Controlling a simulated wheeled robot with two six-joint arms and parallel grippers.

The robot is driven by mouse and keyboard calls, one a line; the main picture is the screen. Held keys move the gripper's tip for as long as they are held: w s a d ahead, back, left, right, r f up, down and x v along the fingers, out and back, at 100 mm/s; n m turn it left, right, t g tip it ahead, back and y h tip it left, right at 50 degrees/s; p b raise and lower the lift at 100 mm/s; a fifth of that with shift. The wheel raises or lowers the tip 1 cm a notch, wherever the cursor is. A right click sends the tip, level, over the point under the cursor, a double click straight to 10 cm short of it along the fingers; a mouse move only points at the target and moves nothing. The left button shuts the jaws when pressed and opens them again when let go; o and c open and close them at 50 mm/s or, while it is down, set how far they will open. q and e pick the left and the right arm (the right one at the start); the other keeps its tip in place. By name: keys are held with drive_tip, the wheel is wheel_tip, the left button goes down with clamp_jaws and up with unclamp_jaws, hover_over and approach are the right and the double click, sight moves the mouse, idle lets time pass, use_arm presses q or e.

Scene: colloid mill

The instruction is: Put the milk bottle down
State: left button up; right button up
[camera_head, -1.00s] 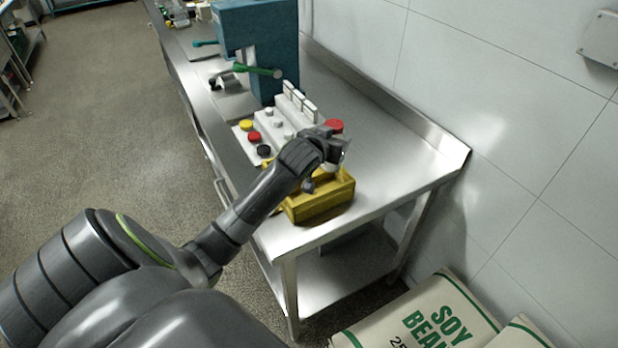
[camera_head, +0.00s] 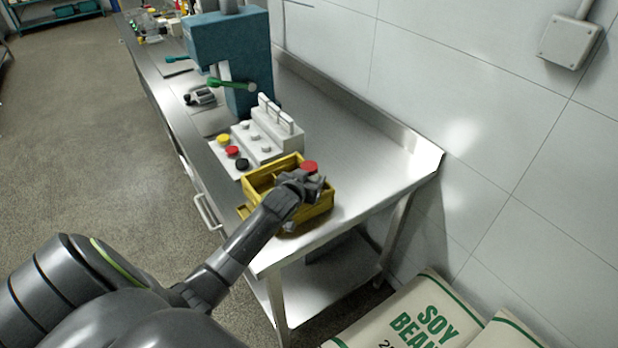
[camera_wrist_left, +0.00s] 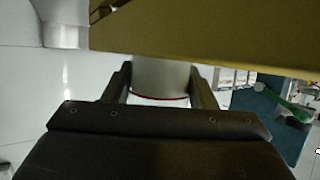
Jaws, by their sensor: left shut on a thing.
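The milk bottle shows in the head view as a red cap (camera_head: 309,167) just beyond my left gripper (camera_head: 308,186). In the left wrist view its white body (camera_wrist_left: 162,78) stands between the two fingers. My left gripper is shut on the bottle at the right side of the yellow crate (camera_head: 321,210). The crate's wall (camera_wrist_left: 210,30) hides the lower part of the bottle in the wrist view. I cannot tell whether the bottle's base touches anything. My right gripper is not in view.
The crate sits near the front end of a steel bench (camera_head: 360,180). Beyond it are a white control panel (camera_head: 262,138) with coloured buttons and a teal machine (camera_head: 235,60) with a green handle. A tiled wall runs along the right. Soy bean sacks (camera_head: 420,315) lie below.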

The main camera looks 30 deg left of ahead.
use_arm(q)
drive_tip(key=shift+f, duration=0.1)
drive_tip(key=o, duration=1.1)
drive_tip(key=shift+o, duration=0.2)
drive_tip(key=b+v, duration=0.1)
drive_tip(key=v, duration=1.1)
drive_tip(key=shift+r, duration=0.25)
